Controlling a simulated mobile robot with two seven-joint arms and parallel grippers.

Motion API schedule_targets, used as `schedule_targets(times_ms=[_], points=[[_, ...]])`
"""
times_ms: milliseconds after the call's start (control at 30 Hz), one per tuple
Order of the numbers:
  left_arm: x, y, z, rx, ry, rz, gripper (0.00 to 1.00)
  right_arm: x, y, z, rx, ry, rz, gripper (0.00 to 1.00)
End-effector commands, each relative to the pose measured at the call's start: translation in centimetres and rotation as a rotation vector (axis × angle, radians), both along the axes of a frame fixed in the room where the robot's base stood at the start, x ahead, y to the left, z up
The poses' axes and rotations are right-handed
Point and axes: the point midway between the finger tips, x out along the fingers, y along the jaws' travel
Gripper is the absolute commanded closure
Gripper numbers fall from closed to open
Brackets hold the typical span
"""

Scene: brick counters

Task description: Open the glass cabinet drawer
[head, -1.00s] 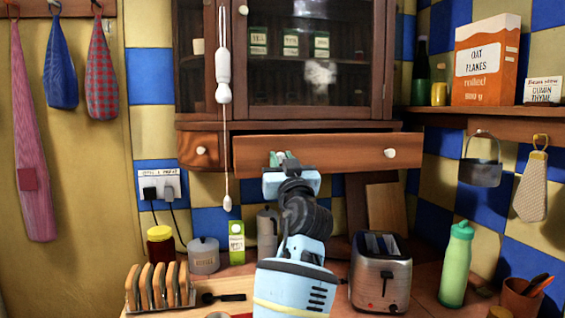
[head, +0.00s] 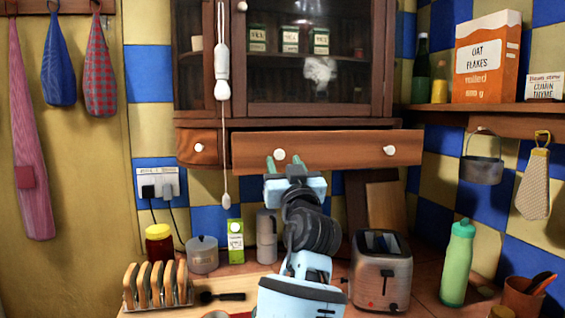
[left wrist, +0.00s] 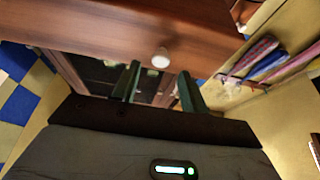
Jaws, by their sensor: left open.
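The wide wooden drawer (head: 335,152) sits under the glass cabinet (head: 310,55). Its front stands forward of the small drawer (head: 199,147) beside it, so it is partly pulled out. It has a left white knob (head: 280,155) and a right white knob (head: 389,150). My left gripper (head: 284,162) is open and empty, just below and in front of the left knob. In the left wrist view the knob (left wrist: 160,58) shows between and beyond the open fingers of my left gripper (left wrist: 158,75), seemingly not touched. My right gripper is out of view.
A white pull cord (head: 222,85) hangs left of the drawer. Below, on the counter, stand a toaster (head: 381,275), a green bottle (head: 457,265), a toast rack (head: 157,287) and a carton (head: 236,242). Space in front of the drawer is mostly clear.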

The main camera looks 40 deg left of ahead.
Motion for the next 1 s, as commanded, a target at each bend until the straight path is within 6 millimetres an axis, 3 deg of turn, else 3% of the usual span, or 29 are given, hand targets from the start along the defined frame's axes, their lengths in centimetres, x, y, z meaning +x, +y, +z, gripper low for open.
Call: schedule_targets(times_ms=[33, 300, 1000], points=[[-0.4, -0.6, -0.8, -0.003, 0.003, -0.002, 0.56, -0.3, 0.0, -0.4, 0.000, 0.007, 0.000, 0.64], [-2.3, -2.7, -1.7, 0.000, 0.001, 0.000, 0.56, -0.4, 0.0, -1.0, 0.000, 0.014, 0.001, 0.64], [-2.5, -2.9, -1.6, 0.000, 0.000, 0.000, 0.56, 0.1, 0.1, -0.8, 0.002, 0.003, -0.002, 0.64]])
